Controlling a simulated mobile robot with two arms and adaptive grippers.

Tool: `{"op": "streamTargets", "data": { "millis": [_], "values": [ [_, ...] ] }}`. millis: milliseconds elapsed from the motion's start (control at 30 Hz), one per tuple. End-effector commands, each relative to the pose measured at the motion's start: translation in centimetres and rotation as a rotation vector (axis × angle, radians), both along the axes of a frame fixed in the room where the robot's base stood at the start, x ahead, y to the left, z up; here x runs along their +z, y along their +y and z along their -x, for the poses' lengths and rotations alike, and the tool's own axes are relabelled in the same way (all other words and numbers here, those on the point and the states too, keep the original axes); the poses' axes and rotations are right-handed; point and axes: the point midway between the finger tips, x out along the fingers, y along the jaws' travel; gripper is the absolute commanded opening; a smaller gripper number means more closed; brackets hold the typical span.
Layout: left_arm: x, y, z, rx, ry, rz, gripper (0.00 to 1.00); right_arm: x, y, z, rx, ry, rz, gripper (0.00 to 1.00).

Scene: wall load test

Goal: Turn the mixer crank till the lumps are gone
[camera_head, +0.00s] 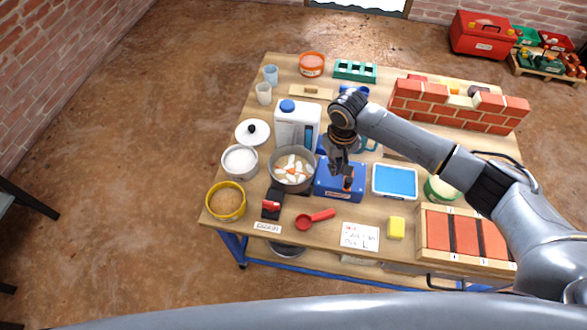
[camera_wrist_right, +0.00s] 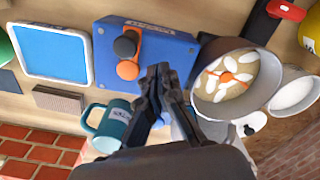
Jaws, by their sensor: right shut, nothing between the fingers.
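The mixer's pot (camera_head: 273,175) stands on the table with white lumps (camera_head: 293,167) and an orange stirrer inside; the pot also shows in the right wrist view (camera_wrist_right: 216,108). The blue mixer box (camera_head: 331,187) is beside it, and in the right wrist view (camera_wrist_right: 176,54). Its crank has an orange arm (camera_wrist_right: 127,70) and a dark round knob (camera_wrist_right: 125,46). My right gripper (camera_head: 338,171) is shut and empty over the box, close to the crank; in the right wrist view its fingertips (camera_wrist_right: 162,70) are beside the crank, apart from the knob. My left gripper is not in view.
A white and blue jug (camera_head: 298,123) stands behind the pot, and a teal mug (camera_wrist_right: 113,122) behind the box. A blue tray (camera_head: 395,181), a red scoop (camera_head: 314,219) and a yellow sponge (camera_head: 396,228) lie nearby. A low brick wall (camera_head: 450,114) is at the back right.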

Motion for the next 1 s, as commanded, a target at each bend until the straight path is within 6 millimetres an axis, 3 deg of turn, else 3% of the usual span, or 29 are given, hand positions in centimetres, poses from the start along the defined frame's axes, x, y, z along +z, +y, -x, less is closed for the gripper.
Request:
{"op": "streamTargets", "data": {
  "millis": [1000],
  "values": [
    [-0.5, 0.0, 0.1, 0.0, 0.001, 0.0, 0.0, -1.4, 0.0, 0.0, 0.0, 0.0, -0.001, 0.0]
  ]
}}
